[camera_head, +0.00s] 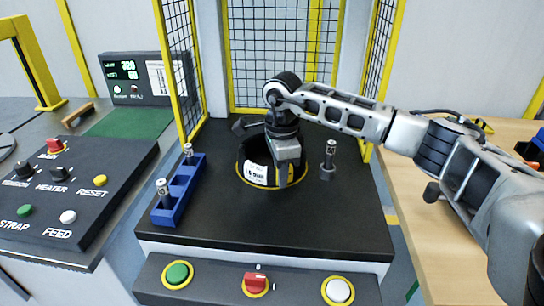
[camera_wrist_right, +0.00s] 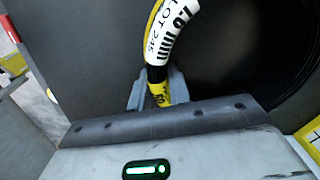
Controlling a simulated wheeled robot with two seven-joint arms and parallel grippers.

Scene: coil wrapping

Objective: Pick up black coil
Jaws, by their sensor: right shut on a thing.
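The black coil (camera_head: 256,162) with a white printed label is on the black worktop inside a yellow ring marking. My right gripper (camera_head: 284,178) reaches down over the coil's right side and hides part of it. In the right wrist view the coil's labelled band (camera_wrist_right: 172,34) runs down to my right gripper's fingers (camera_wrist_right: 158,92), which are shut on the coil. Whether the coil is clear of the worktop cannot be told. My left gripper is not in view.
A blue tray (camera_head: 168,214) holding metal cylinders stands left of the coil, and another metal cylinder (camera_head: 328,160) stands to its right. A mesh cage (camera_head: 285,55) with yellow posts encloses the back. Button panels are in front (camera_head: 215,285) and at left (camera_head: 75,200).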

